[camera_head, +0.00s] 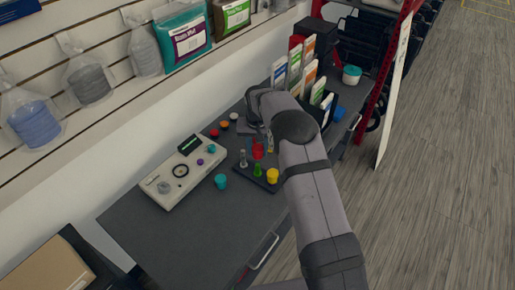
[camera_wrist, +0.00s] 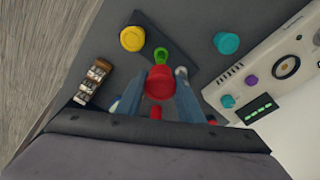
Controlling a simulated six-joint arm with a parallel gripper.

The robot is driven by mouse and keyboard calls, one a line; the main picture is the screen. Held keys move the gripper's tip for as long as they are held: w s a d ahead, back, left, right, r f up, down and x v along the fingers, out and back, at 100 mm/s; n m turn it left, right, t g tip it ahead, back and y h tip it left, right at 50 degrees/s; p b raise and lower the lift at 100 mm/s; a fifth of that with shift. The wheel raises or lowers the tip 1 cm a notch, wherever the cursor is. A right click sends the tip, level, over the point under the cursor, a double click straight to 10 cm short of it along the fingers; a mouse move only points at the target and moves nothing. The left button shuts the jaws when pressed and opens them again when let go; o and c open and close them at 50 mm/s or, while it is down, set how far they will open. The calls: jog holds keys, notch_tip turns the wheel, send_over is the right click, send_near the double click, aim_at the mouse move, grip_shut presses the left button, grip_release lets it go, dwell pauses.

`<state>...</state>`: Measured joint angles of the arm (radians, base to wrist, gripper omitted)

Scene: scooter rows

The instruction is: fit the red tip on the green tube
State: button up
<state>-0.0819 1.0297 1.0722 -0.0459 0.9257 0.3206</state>
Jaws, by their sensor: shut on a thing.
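The red tip (camera_wrist: 160,83) is between the two fingers of my gripper (camera_wrist: 158,90), which is shut on it. In the head view the red tip (camera_head: 258,152) shows below my gripper (camera_head: 262,137), above the dark tray. The green tube (camera_wrist: 160,54) shows just past the red tip's far edge in the wrist view. In the head view the green tube (camera_head: 257,171) stands upright on the tray, below the red tip in the picture. The tip looks apart from the tube, though the wrist view overlaps them. The tip's underside is hidden.
A yellow cap (camera_wrist: 132,39) and a clear tube (camera_head: 243,159) share the dark tray (camera_wrist: 182,45). A teal cap (camera_wrist: 226,43) and a white device with knobs (camera_head: 178,172) stand to one side. Small coloured caps (camera_head: 224,124) and a card rack (camera_head: 305,80) are farther back. The front table is clear.

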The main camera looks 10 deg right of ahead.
aim_at(258, 164)
jog(key=shift+f+b, duration=1.35)
jog(key=shift+f, duration=1)
jog(key=shift+f+b, duration=1)
jog(key=shift+f, duration=0.65)
dwell(0.9)
jog(key=o, duration=1.5)
jog(key=shift+r, duration=0.1)
jog(key=shift+r+p, duration=1.9)
jog(key=shift+r, duration=1.05)
